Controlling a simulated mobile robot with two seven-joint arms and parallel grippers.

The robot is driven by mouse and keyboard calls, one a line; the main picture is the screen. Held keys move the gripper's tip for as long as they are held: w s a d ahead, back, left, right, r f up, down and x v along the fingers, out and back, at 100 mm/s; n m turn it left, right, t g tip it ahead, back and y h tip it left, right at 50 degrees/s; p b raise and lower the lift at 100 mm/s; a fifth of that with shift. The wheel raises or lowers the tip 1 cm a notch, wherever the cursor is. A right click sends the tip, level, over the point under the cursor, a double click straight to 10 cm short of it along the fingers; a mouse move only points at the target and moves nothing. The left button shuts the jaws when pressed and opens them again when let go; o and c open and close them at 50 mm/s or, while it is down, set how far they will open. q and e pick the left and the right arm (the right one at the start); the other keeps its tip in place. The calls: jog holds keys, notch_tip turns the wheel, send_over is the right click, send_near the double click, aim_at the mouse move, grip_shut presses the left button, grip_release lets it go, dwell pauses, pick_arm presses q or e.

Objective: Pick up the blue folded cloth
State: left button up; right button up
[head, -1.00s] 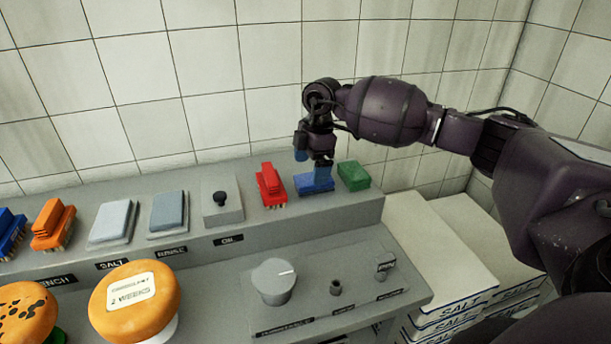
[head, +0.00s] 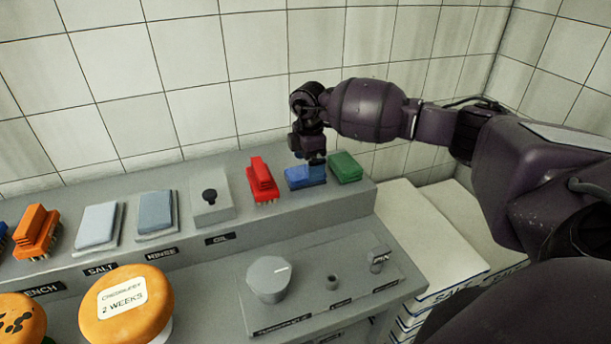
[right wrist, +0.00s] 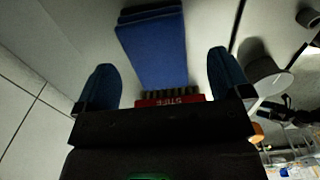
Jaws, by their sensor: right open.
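The blue folded cloth (head: 305,178) lies on the raised grey ledge, between a red brush (head: 262,180) and a green folded cloth (head: 345,168). My right gripper (head: 313,160) is directly over the blue cloth, pointing down and hiding its back edge. In the right wrist view its two blue fingertips (right wrist: 165,80) are spread wide with nothing held. A blue surface (right wrist: 153,50) shows ahead between them, with a red block with bristles (right wrist: 172,99) close below it. Whether the fingers touch the cloth cannot be told. My left gripper is not in view.
Along the ledge to the left are a knobbed oil box (head: 212,198), pale blue pads (head: 97,224) and an orange brush (head: 36,232). In front are a grey dial (head: 269,279) and orange cheese wheels (head: 126,303). A tiled wall stands close behind; salt sacks (head: 425,235) are at right.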

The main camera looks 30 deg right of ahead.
jog(key=shift+w+f, duration=0.1)
jog(key=shift+f, duration=1.85)
jog(key=c, duration=1.1)
jog(key=shift+o, duration=0.2)
notch_tip(320, 180, up, 20)
jog(key=shift+b, duration=0.35)
jog(key=shift+o, duration=1.4)
jog(key=shift+c, duration=0.8)
